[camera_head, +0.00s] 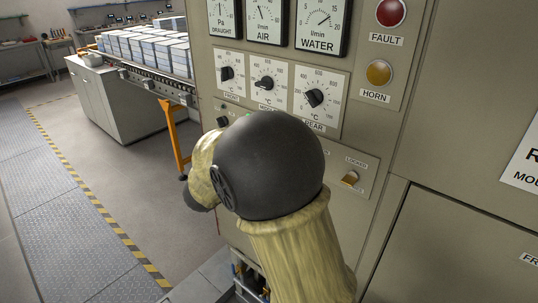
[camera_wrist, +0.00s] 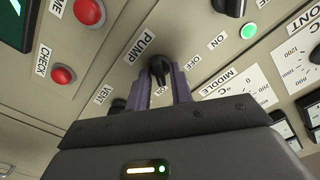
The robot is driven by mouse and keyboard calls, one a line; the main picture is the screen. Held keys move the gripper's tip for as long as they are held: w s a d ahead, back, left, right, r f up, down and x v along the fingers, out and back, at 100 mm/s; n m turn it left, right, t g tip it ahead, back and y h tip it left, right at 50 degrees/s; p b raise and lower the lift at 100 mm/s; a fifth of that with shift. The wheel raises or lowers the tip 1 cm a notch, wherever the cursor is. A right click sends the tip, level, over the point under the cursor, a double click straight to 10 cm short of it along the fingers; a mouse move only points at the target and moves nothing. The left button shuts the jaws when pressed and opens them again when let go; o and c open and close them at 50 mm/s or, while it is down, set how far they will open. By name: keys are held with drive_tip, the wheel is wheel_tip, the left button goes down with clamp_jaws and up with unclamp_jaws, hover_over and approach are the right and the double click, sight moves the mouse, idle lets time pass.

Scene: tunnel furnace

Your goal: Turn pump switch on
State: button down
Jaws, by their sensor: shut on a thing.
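The pump switch (camera_wrist: 158,68) is a small black knob under the PUMP label in the wrist view. My gripper (camera_wrist: 160,84) has its two purple fingers on either side of the knob and is shut on it. The fingers partly cover the knob, so its exact setting is hard to read. In the head view my own arm hides the pump switch and my fingers, in front of the lower part of the grey control panel (camera_head: 405,125).
In the wrist view, a lit green lamp (camera_wrist: 248,31) and another black knob (camera_wrist: 230,6) are to the right. Red buttons (camera_wrist: 63,76) are to the left. The head view shows temperature dials (camera_head: 313,98), a locker switch (camera_head: 350,178) and a conveyor (camera_head: 150,75).

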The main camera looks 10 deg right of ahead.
idle(0.3)
drive_tip(key=c, duration=1.5)
unclamp_jaws()
drive_tip(key=b+v, duration=0.3)
drive_tip(key=v, duration=1.4)
drive_tip(key=shift+s+a, duration=0.1)
drive_tip(key=shift+a, duration=0.05)
